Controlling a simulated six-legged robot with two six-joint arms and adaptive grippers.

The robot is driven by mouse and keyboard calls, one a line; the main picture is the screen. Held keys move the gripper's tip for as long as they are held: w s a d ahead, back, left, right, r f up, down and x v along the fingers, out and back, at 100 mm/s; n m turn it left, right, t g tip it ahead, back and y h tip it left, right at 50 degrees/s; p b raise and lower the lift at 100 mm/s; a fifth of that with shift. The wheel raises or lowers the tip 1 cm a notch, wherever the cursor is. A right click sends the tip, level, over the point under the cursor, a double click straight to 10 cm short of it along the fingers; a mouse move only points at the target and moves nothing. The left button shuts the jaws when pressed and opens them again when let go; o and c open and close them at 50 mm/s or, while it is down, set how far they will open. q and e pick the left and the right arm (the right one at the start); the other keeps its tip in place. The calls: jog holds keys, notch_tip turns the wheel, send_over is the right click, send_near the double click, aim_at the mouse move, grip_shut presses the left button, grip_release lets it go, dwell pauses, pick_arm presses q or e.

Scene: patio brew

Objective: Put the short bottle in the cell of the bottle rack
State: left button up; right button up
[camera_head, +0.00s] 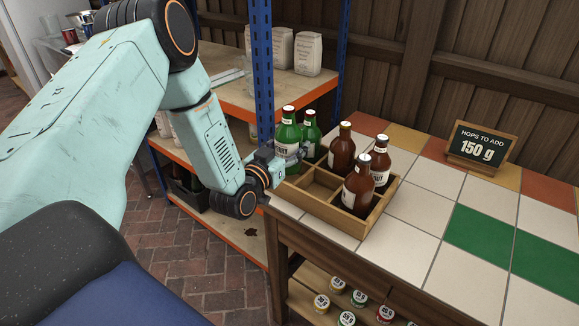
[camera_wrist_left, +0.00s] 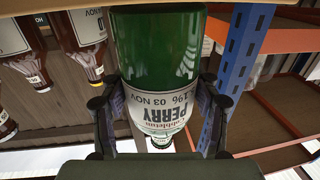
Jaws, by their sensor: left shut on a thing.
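My left gripper (camera_head: 285,166) is shut on a green bottle (camera_head: 286,138) with a white label and pale cap. In the left wrist view the fingers (camera_wrist_left: 160,112) press both sides of this bottle (camera_wrist_left: 158,45), whose label reads PERRY. In the head view it is upright at the rack's left back corner; whether its base touches anything is hidden. The wooden bottle rack (camera_head: 376,213) stands on the tiled table. Its left-hand cells (camera_head: 318,191) are empty, and brown bottles (camera_head: 358,182) stand in others. A second green bottle (camera_head: 312,132) is just behind the held one.
A chalkboard sign (camera_head: 482,147) stands on the tiled table (camera_head: 415,208), right of the rack. Much of the right tabletop is clear. A blue shelf post (camera_head: 262,70) rises behind my left gripper. White bags (camera_head: 308,53) stand on the shelf.

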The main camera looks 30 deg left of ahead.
pick_arm(q)
jog(key=shift+w+a+f, duration=0.1)
jog(key=shift+w+f, duration=0.05)
jog(key=shift+f, duration=0.5)
notch_tip(320, 180, down, 3)
jog(key=shift+r+b, duration=0.1)
jog(key=shift+b, duration=0.5)
jog(key=shift+f, duration=0.35)
jog(key=shift+f, duration=0.1)
jog(key=o, duration=1.5)
jog(key=shift+c, duration=0.2)
jog(key=o, duration=0.3)
jog(key=shift+f, duration=0.1)
